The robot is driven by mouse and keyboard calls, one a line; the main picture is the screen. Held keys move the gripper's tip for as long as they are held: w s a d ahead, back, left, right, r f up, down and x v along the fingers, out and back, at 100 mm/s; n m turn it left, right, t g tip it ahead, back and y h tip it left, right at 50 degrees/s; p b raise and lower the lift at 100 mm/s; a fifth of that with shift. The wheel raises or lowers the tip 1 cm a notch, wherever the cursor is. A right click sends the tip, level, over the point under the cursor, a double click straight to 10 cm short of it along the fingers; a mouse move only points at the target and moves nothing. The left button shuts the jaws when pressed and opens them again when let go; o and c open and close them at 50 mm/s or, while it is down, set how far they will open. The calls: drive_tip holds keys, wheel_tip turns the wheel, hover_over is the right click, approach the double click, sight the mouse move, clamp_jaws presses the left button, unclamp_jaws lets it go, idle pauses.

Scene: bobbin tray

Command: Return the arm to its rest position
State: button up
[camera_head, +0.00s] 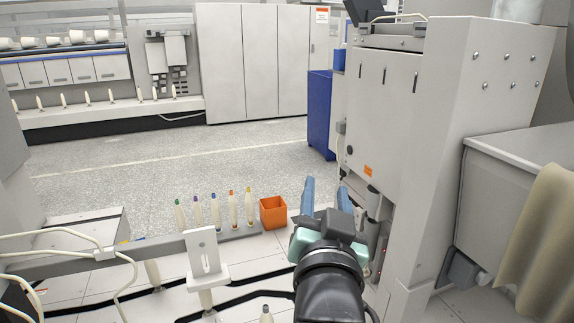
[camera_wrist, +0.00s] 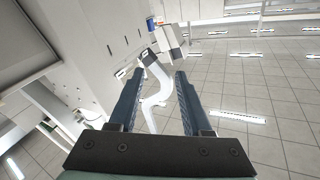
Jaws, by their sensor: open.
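My gripper (camera_head: 325,194) is raised in front of my body in the head view, with its two blue fingers apart and nothing between them. It also shows in the wrist view (camera_wrist: 158,82), where the fingers are spread with empty space between the tips. Several bobbins with coloured tips (camera_head: 215,211) stand upright in a row on a grey tray (camera_head: 245,233), left of my gripper. An orange square bin (camera_head: 273,212) stands at the right end of the row, apart from my gripper.
A tall grey machine (camera_head: 395,110) stands close to the right of my gripper. A beige cloth (camera_head: 540,230) hangs at the far right. A white bracket (camera_head: 205,258) on a rail is at lower left. A blue bin (camera_head: 320,115) stands farther back. Open floor (camera_head: 200,150) lies beyond the tray.

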drive_tip(key=s+a+r+n+t+y, duration=0.1)
drive_tip(key=s+a+r+n+t, duration=0.15)
drive_tip(key=s+r, duration=0.5)
drive_tip(key=s+a+r+n+t+p, duration=0.1)
drive_tip(key=s+r+t, duration=0.3)
drive_tip(key=r, duration=0.6)
drive_tip(key=s+a+r+n+t+y, duration=0.1)
drive_tip(key=s+a+r+t, duration=0.15)
drive_tip(key=s+r, duration=0.5)
wheel_tip(320, 180, up, 19)
drive_tip(key=w+p, duration=0.2)
drive_tip(key=p, duration=1.6)
drive_tip(key=shift+w+d+r+p, duration=0.15)
drive_tip(key=shift+w+r+p, duration=0.1)
drive_tip(key=shift+p, duration=0.1)
